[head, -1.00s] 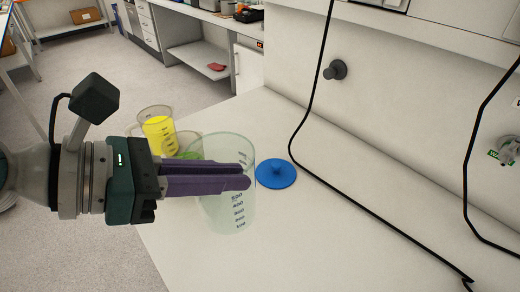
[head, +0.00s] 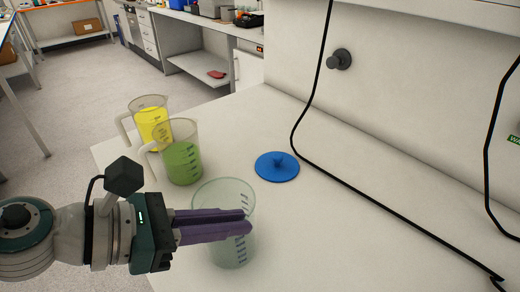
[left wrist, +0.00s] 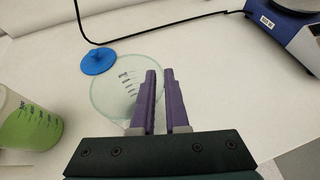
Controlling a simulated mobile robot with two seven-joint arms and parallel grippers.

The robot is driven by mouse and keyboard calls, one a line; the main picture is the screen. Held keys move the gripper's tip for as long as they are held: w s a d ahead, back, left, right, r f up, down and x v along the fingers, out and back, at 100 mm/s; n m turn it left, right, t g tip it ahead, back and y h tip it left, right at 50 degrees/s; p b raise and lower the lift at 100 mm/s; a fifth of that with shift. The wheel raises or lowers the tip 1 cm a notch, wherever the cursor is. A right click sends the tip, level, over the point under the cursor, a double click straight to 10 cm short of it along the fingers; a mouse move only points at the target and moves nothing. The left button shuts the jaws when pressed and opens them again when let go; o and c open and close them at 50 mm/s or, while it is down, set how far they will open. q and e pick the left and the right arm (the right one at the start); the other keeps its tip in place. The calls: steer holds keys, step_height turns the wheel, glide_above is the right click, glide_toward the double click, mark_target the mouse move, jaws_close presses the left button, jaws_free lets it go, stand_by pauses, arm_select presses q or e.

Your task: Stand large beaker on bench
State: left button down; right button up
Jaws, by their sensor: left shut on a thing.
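The large clear beaker (head: 231,258) is empty, with dark scale marks, and looks upright over the white bench (head: 330,235). My left gripper (head: 249,222) is shut on the beaker's wall. In the left wrist view, the purple fingers (left wrist: 162,72) lie along the right side of the beaker (left wrist: 108,91), one on each side of its wall. I cannot tell whether its base touches the bench. My right gripper is not in view.
A jug of green juice (head: 183,163) and a jug of yellow juice (head: 152,126) stand behind the beaker. A blue lid with a knob (head: 277,170) lies on the bench. A blue-and-white device (left wrist: 285,30) and a black cable (left wrist: 150,32) show nearby. The bench's right part is clear.

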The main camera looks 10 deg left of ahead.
arm_select(q)
steer(key=shift+f, duration=0.1)
steer(key=c, duration=1.4)
jaws_free()
steer(key=o, duration=0.5)
